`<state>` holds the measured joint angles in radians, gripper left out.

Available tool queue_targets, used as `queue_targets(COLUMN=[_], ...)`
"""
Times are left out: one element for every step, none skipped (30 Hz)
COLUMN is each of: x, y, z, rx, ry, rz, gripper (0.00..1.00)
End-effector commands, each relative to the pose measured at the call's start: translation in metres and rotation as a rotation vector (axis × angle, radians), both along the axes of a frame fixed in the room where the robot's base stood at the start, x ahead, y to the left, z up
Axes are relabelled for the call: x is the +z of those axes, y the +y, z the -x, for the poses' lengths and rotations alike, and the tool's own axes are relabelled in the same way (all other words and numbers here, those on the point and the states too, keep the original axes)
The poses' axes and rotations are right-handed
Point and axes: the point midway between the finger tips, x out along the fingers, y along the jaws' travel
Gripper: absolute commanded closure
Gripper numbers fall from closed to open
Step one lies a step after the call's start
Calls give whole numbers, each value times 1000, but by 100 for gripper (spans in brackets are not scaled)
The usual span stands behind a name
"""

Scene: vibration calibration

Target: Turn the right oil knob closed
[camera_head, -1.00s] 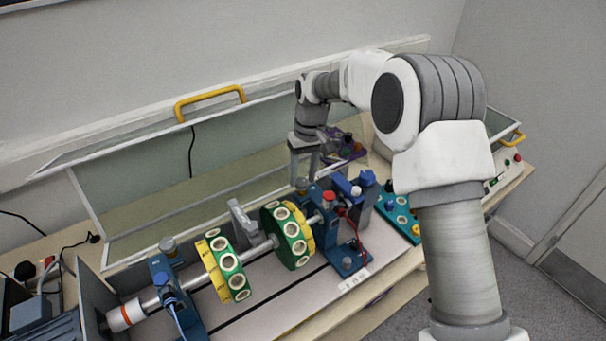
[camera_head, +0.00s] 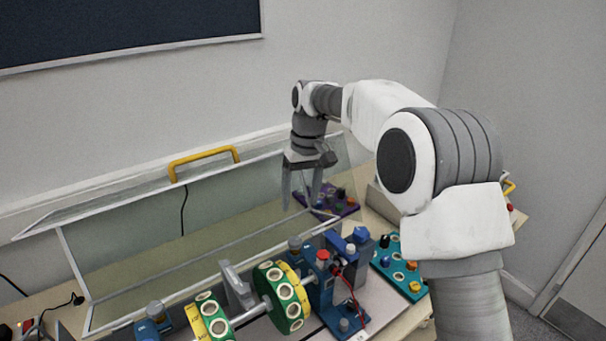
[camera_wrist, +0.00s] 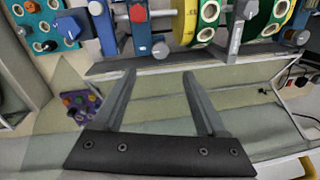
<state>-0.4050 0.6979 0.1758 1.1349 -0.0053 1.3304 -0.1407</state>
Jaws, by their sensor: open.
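The right oil knob looks to be the grey round cap (camera_head: 295,243) on the right blue bearing stand (camera_head: 328,290), beside the right green-and-yellow disc. In the wrist view the grey knob (camera_wrist: 160,50) lies just beyond the fingertips, in line with the gap between them. My gripper (camera_head: 300,204) is open and empty, fingers pointing down, above the knob and apart from it. Both fingers also show in the wrist view (camera_wrist: 159,74). A similar grey knob (camera_head: 155,309) tops the left stand. Whether the right knob is closed cannot be told.
The clear guard cover (camera_head: 130,240) with a yellow handle (camera_head: 203,161) stands open behind the shaft. A purple panel (camera_head: 343,205) with small knobs lies behind my gripper. A teal panel (camera_head: 400,265) is at right. A red-topped part (camera_head: 323,256) stands close to the right knob.

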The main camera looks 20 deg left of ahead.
Motion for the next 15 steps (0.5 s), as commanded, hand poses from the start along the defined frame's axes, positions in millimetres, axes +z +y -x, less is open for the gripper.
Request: queue_targets(x=[13, 20, 28, 33, 38, 45, 49, 52, 56, 58, 60, 62, 63, 64, 64], y=[-1, -1, -2, -2, -3, -3, -4, -4, -4, -5, -5, -5, -5, -5, -5], z=[-1, -2, -2, -3, -3, -3, -4, -4, -4, -4, -4, -4, -4, -4, -4], rx=[0, 0, 0, 0, 0, 0, 1, 1, 1, 1, 1, 1, 1, 1, 1], ry=[-3, -3, -2, -2, -2, -2, -2, -1, -2, -1, 0, 0, 0, 0, 0], rz=[-3, -3, -2, -2, -1, -2, -1, -1, -1, -1, 0, 0, 0, 0, 0], gripper=[26, 26, 26, 26, 26, 26, 26, 26, 26, 26, 26, 26, 26, 26, 26])
